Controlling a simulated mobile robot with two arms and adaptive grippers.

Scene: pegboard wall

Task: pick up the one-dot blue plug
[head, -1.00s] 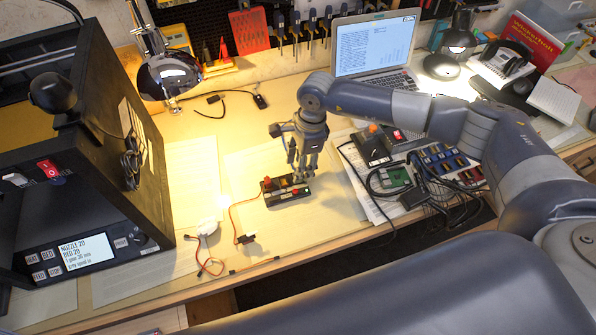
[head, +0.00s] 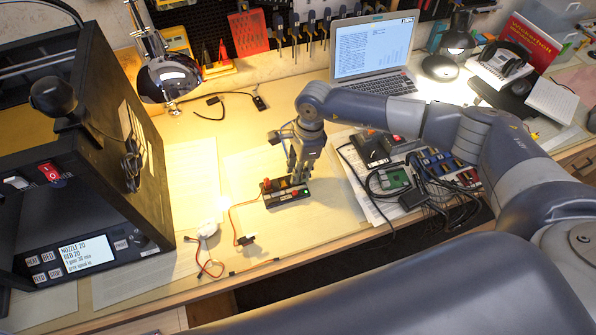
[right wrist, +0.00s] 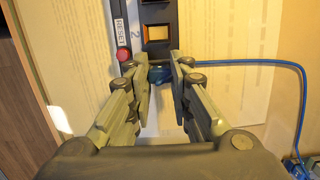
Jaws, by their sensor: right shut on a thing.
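My right gripper (head: 297,178) points down at the black socket box (head: 287,199) on the bench in the head view. In the right wrist view my right gripper (right wrist: 161,76) has its fingertips on either side of a small blue plug (right wrist: 158,74) and is shut on it. A blue cable runs from it to the right. The plug is at the near end of the box (right wrist: 143,20), below an orange-lit socket; whether it touches the box I cannot tell. Its dot marking is hidden. My left gripper is not in view.
A red button (right wrist: 121,54) with a RESET label is beside the gripper. A red wire leads to a small servo (head: 245,240). A black printer (head: 110,160) stands left, a laptop (head: 375,45) behind, and a cluttered board (head: 440,172) right.

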